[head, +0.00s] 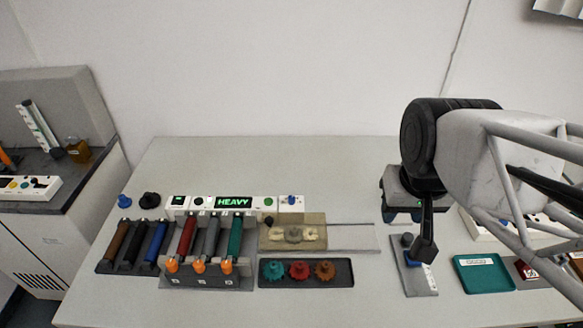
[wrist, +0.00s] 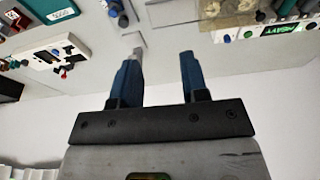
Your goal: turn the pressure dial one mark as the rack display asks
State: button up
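The rack display (head: 234,202) reads HEAVY in green letters on a white strip behind the rack. It also shows upside down in the wrist view (wrist: 283,30). A small blue knob (head: 291,199) sits on a white panel just right of the display. A black knob (head: 150,200) stands on the table left of the strip. I cannot tell which is the pressure dial. My gripper (head: 403,217) is right of the display and apart from these knobs. Its blue fingers are apart with nothing between them in the wrist view (wrist: 158,65).
A rack (head: 205,280) with coloured rollers and orange knobs stands at the left. A dark tray (head: 340,283) holds three coloured gears. A grey plate (head: 412,284) with a blue part lies below my gripper. A teal tray (head: 484,287) is at the right. The table's back is clear.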

jog(key=shift+o, duration=0.5)
jog(key=shift+w+a, duration=0.15)
jog(key=shift+w, duration=0.3)
jog(key=m+g, duration=0.3)
jog(key=m, duration=0.2)
send_over(292, 197)
jog(key=f, duration=1.5)
jog(key=shift+s+d+f, duration=0.25)
jog(key=shift+w+a+f+m, duration=0.2)
jog(key=shift+a+f+m, duration=0.1)
jog(key=shift+a+f, duration=0.05)
jog(key=shift+f, duration=0.1)
jog(key=shift+f, duration=3.75)
